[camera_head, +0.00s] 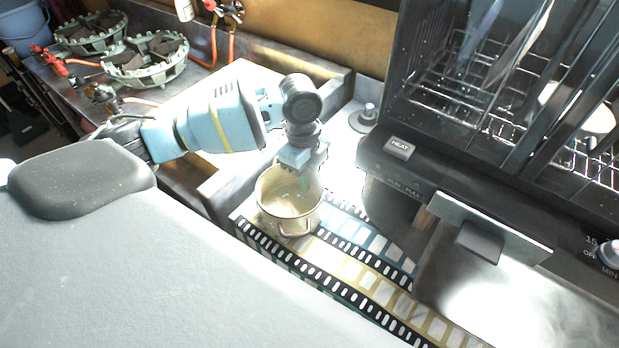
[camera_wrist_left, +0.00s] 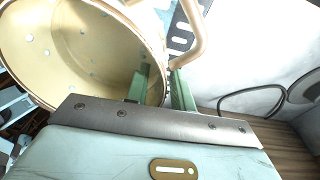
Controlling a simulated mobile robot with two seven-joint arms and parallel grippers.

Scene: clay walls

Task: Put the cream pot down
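The cream pot (camera_head: 272,215) is upright at the left end of the film-strip runner (camera_head: 365,275). I cannot tell whether its base touches the runner. My left gripper (camera_head: 304,178) comes down on its far right rim. In the left wrist view, one green finger is inside the cream pot (camera_wrist_left: 75,50) and the other is outside, beside its loop handle (camera_wrist_left: 190,38). My left gripper (camera_wrist_left: 161,85) is shut on the pot's wall. The fingertips' contact is partly hidden. My right gripper is not in view.
A dark oven-like appliance (camera_head: 398,168) with wire racks stands right of the pot. A metal knob-topped item (camera_head: 364,117) is behind it. Gas burners (camera_head: 145,60) sit at the far left. The runner is clear to the pot's lower right.

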